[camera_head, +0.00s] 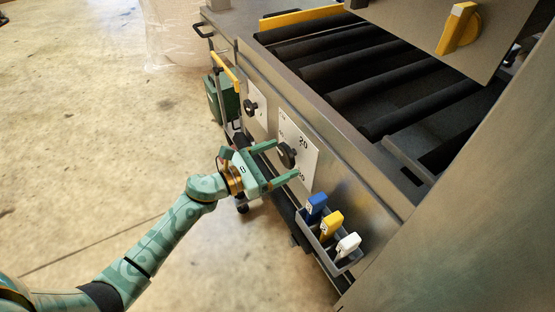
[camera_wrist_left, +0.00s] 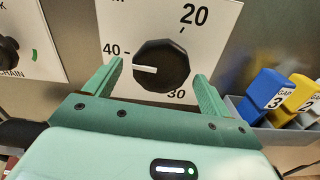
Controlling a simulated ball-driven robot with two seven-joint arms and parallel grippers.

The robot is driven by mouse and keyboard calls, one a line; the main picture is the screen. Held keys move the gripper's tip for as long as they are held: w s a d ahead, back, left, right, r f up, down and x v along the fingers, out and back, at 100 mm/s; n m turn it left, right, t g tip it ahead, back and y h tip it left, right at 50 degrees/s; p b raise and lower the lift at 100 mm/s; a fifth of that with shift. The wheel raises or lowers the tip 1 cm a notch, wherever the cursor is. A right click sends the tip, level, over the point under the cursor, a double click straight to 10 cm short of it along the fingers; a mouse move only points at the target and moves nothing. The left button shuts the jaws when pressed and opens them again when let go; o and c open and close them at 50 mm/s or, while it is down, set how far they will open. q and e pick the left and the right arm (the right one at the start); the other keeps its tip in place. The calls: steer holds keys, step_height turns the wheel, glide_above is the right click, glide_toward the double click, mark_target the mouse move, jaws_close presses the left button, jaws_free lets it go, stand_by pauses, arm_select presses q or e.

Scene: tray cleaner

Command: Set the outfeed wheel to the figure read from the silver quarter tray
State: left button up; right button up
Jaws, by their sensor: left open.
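A black faceted wheel (camera_wrist_left: 161,66) sits on a white plate (camera_wrist_left: 120,20) with the figures 20, 30 and 40. Its white pointer line points left at the 40 mark. The same wheel (camera_head: 286,155) shows on the machine's side in the head view. My left gripper (camera_head: 284,159) is open, with one finger on each side of the wheel; the wrist view shows the left gripper (camera_wrist_left: 159,72) spanning it without visible contact. The plate's title is cut off, so I cannot read the wheel's name. The silver quarter tray is not seen. My right gripper is not in view.
A second black knob (camera_head: 250,106) on its own plate is to the left. A grey holder (camera_head: 329,254) with blue, yellow and white tags is to the right. Black rollers (camera_head: 345,70) lie above, and a yellow handle (camera_head: 458,30) is at upper right. Open floor is left.

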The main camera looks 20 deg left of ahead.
arm_select(q)
steer(key=c, duration=0.9)
